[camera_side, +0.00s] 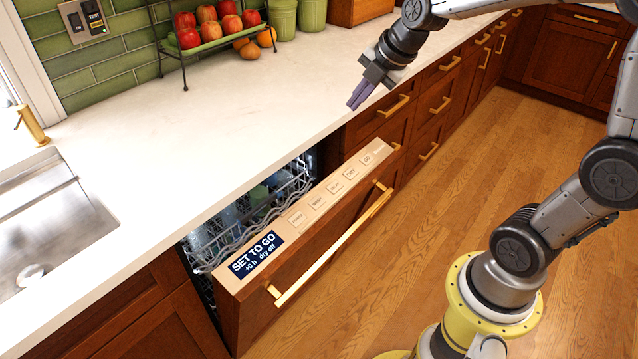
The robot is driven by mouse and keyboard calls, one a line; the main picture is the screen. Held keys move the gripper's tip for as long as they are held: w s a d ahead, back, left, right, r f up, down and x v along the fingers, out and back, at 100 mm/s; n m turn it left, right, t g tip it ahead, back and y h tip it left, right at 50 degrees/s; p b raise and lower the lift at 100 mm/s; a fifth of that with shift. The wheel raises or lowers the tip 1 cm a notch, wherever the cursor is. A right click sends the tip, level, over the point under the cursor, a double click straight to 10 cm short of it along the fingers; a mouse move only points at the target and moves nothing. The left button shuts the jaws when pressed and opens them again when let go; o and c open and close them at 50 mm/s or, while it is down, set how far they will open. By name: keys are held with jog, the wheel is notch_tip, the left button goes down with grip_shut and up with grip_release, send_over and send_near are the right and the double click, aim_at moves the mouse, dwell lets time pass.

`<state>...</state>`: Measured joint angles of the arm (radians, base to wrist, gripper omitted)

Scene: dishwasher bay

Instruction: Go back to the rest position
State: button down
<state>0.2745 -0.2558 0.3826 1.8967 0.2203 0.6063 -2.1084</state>
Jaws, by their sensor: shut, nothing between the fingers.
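My gripper (361,94) is shut and empty. It hangs above the front part of the white countertop, up and to the right of the dishwasher, with its purple fingers pointing down and to the left. It appears apart from the counter and touches nothing that I can see. The dishwasher door (300,262) is tilted partly open. Its top edge carries a row of buttons and a dark display (257,254) reading "SET TO GO", "+0 h", "dry off". Part of the wire rack (240,232) shows in the gap behind the door; the rest of the inside is hidden.
The countertop (230,120) is largely clear. A stand with red apples (190,38) is at the back, with orange fruit (250,50) and green canisters (283,17) beside it. A sink (50,225) is at the left. Drawers with brass handles (394,105) line the counter front. The wooden floor (450,180) is open.

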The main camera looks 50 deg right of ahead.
jog(key=s+a+r+m+t, duration=0.1)
jog(key=s+a+r+m, duration=0.25)
jog(key=s, duration=0.25)
jog(key=s+a+r+m, duration=0.2)
jog(key=s+a+m, duration=0.15)
jog(key=s, duration=0.25)
jog(key=s+f+m+g, duration=0.1)
jog(key=s+f+m, duration=0.4)
jog(key=s+m, duration=0.4)
jog(key=shift+s+a+m+g, duration=0.35)
jog(key=shift+a+m, duration=0.1)
jog(key=shift+m, duration=1.25)
